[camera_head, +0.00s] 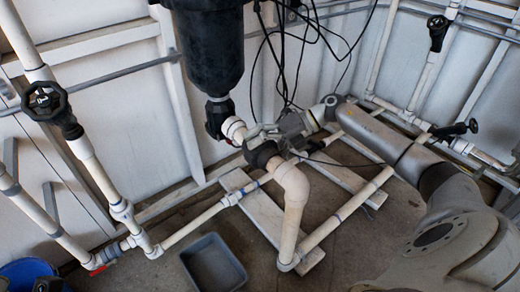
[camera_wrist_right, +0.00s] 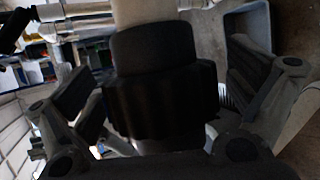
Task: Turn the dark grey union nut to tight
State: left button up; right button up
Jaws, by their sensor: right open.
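The dark grey union nut (camera_head: 262,154) sits on the white pipe, just before the elbow, below the black vessel. In the right wrist view the ribbed nut (camera_wrist_right: 160,100) fills the middle, with a smooth dark collar and pale pipe above it. My right gripper (camera_head: 276,137) reaches in from the right, at the nut. In the wrist view the right gripper (camera_wrist_right: 168,90) is open, one finger on each side of the nut. Gaps show between the fingers and the nut. Whether the nut is tight cannot be told. My left gripper is not in view.
The black vessel (camera_head: 207,45) hangs just above the nut, with dark cables behind. A white elbow pipe (camera_head: 293,190) drops in front. A grey bin (camera_head: 213,265) stands on the floor. A black handwheel (camera_head: 45,101) is at left. Bare floor lies around the pipe frame.

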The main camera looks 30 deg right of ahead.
jog(key=v, duration=1.2)
jog(key=shift+s, duration=0.1)
